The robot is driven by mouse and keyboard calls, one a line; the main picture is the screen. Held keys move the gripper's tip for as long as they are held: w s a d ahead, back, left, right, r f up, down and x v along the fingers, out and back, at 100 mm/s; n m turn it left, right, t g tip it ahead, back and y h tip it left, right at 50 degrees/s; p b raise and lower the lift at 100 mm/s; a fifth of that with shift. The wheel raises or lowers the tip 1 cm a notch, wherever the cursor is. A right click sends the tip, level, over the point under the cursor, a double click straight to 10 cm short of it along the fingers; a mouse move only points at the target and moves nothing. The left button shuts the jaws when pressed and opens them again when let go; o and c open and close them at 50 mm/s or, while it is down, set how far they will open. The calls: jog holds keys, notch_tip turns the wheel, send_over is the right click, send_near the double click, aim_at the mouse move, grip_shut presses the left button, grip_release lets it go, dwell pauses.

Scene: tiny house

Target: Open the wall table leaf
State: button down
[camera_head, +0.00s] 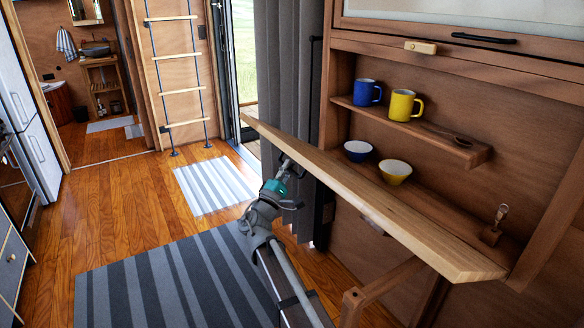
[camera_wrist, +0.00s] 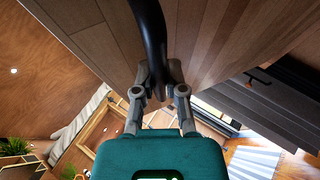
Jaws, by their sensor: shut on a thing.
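The wall table leaf (camera_head: 375,195) is a wooden board swung down from the wall cabinet, standing out into the room. I see it nearly edge-on, so its exact angle is hard to tell. In the wrist view its outer face (camera_wrist: 225,35) fills the top, with a curved black handle (camera_wrist: 150,35) on it. My gripper (camera_wrist: 159,82) is shut on this handle.
Open shelves behind the leaf hold a blue mug (camera_head: 367,92), a yellow mug (camera_head: 405,105), a blue bowl (camera_head: 358,151) and a yellow bowl (camera_head: 394,171). A wooden bracket (camera_head: 375,292) stands below the leaf. A grey curtain (camera_head: 293,90) hangs beyond.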

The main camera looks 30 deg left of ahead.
jog(key=s+f+b, duration=0.1)
jog(key=f+b, duration=1)
jog(key=s+a+f+b, duration=0.1)
jog(key=s+f+b, duration=0.1)
jog(key=f+b, duration=0.9)
jog(key=shift+s+a+f+b, duration=0.15)
jog(key=shift+a+f+b, duration=0.15)
jog(key=shift+f, duration=0.4)
jog(key=shift+d, duration=0.15)
jog(key=c, duration=0.7)
grip_release()
jog(key=shift+f, duration=0.2)
jog(key=shift+w+r, duration=0.15)
jog(key=shift+w, duration=0.05)
